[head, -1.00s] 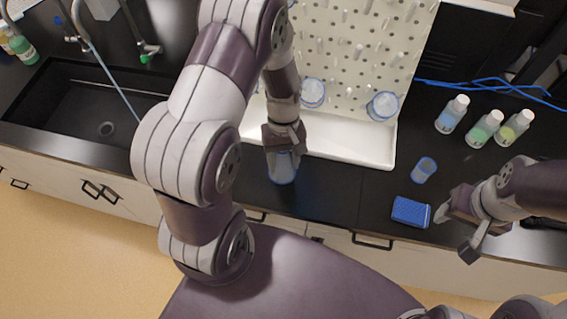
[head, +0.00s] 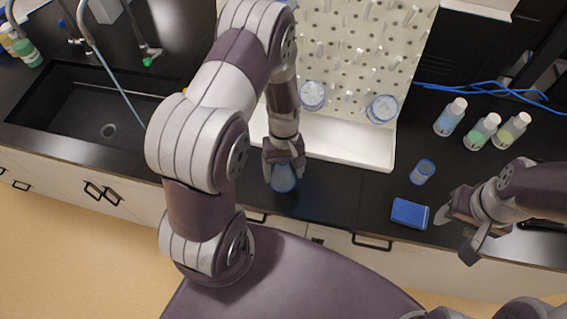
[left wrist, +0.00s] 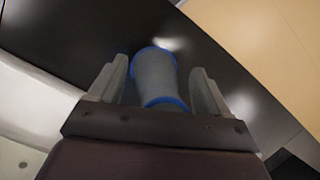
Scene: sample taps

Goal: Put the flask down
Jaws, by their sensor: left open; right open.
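The flask (head: 283,184) is clear with blue rims and is on the black counter just in front of the white drying rack's tray. My left gripper (head: 284,166) is around its upper part from above. In the left wrist view, the flask (left wrist: 158,78) is between the two fingers of my left gripper (left wrist: 163,88), which are open with a visible gap on each side. My right gripper (head: 457,231) is open and empty, right of the blue box, near the counter's front edge.
A white peg rack (head: 352,60) with a tray (head: 345,143) stands behind, with two glass vessels hanging on it. A small blue-rimmed beaker (head: 422,172), a blue box (head: 410,213) and several bottles (head: 481,131) stand to the right. A black sink (head: 95,115) lies left. The counter between flask and blue box is clear.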

